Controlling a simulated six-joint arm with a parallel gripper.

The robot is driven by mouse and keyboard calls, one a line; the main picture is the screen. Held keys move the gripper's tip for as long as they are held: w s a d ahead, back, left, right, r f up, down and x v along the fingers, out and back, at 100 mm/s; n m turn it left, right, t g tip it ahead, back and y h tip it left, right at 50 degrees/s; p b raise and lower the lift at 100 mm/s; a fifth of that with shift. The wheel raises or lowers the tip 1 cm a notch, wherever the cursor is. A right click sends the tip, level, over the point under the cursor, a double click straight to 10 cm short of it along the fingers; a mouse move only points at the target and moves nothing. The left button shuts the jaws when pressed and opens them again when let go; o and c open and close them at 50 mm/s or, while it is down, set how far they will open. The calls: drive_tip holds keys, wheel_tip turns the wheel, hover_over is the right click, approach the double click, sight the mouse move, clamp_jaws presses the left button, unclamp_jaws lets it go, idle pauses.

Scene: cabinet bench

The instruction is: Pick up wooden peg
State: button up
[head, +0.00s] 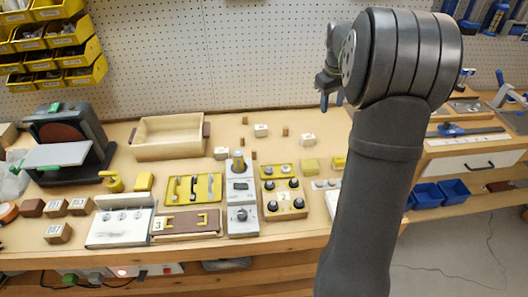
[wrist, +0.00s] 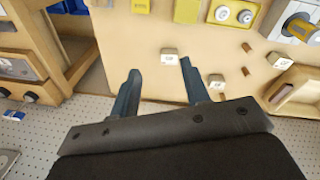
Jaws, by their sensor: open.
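Several small brown wooden pegs stand on the bench. In the head view one peg (head: 285,131) is between two white-faced blocks, and another (head: 245,119) is farther back to the left. Two small brown pieces that look like pegs also show in the wrist view, one upper (wrist: 247,47) and one lower (wrist: 245,71), both right of the fingers. I cannot tell which peg is meant. My gripper (wrist: 159,70) is open and empty, with its fingers spread above the bench. In the head view it hangs at the back (head: 328,85), well above the bench top and right of the pegs.
White-faced blocks (head: 261,130) and (head: 307,139) stand near the pegs. An open wooden box (head: 168,153) lies to the left. A grey switch panel (head: 241,215) and a knob box (head: 284,208) fill the front. A pegboard wall (head: 220,50) closes the back.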

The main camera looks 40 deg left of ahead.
drive_tip(key=s+a+f+n, duration=0.1)
drive_tip(key=s+a+f, duration=0.1)
drive_tip(key=a, duration=0.4)
drive_tip(key=s+a+f+n, duration=0.1)
drive_tip(key=s+a+f, duration=0.15)
drive_tip(key=a, duration=0.35)
drive_tip(key=n+g, duration=0.1)
drive_tip(key=g, duration=0.1)
hover_over(254, 150)
wheel_tip(254, 150, down, 3)
drive_tip(key=f, duration=1.1)
drive_tip(key=shift+w+a+f, duration=0.15)
drive_tip(key=shift+a, duration=0.25)
drive_tip(key=shift+d+f, duration=0.2)
drive_tip(key=shift+f, duration=1.3)
drive_tip(key=shift+d+f, duration=0.15)
drive_tip(key=shift+f, duration=1.3)
clamp_jaws()
